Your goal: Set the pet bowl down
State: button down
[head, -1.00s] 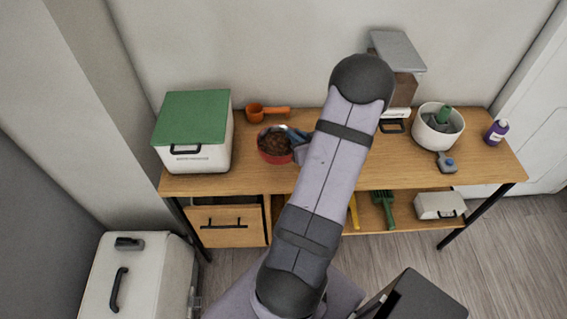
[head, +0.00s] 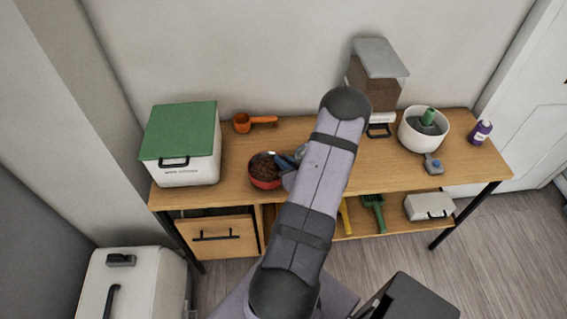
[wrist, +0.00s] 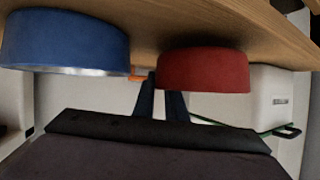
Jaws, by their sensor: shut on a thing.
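The red pet bowl (head: 264,183) with brown food inside shows left of my arm in the head view. It also shows in the upside-down wrist view (wrist: 203,70). My gripper (head: 288,163) is shut on the red bowl at its right side; its dark fingers (wrist: 160,105) also show in the wrist view. The bowl looks roughly level, close over or on the wooden tabletop (head: 225,180); I cannot tell whether it touches. A blue bowl with a silvery rim (wrist: 65,42) shows beside it in the wrist view, apart from it; my arm seems to hide it in the head view.
A white bin with a green lid (head: 182,150) stands left of the bowl, an orange scoop (head: 253,123) behind it. Right of my arm are a food dispenser (head: 375,85), a white pot (head: 410,133) and a purple bottle (head: 480,132). Tabletop is bare near the front left.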

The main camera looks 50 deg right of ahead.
jog(key=shift+f, duration=0.75)
jog(key=shift+f, duration=0.15)
jog(key=c, duration=1.8)
grip_release()
jog(key=shift+o, duration=0.2)
jog(key=shift+s+a+r+p, duration=0.1)
jog(key=shift+s+r+p, duration=0.3)
jog(key=shift+s+r, duration=0.05)
jog(key=p+v, duration=0.2)
jog(key=v, duration=0.2)
jog(key=shift+s+a+r, duration=0.15)
jog(key=shift+s, duration=0.15)
jog(key=shift+p+v, duration=0.35)
jog(key=shift+v, duration=0.5)
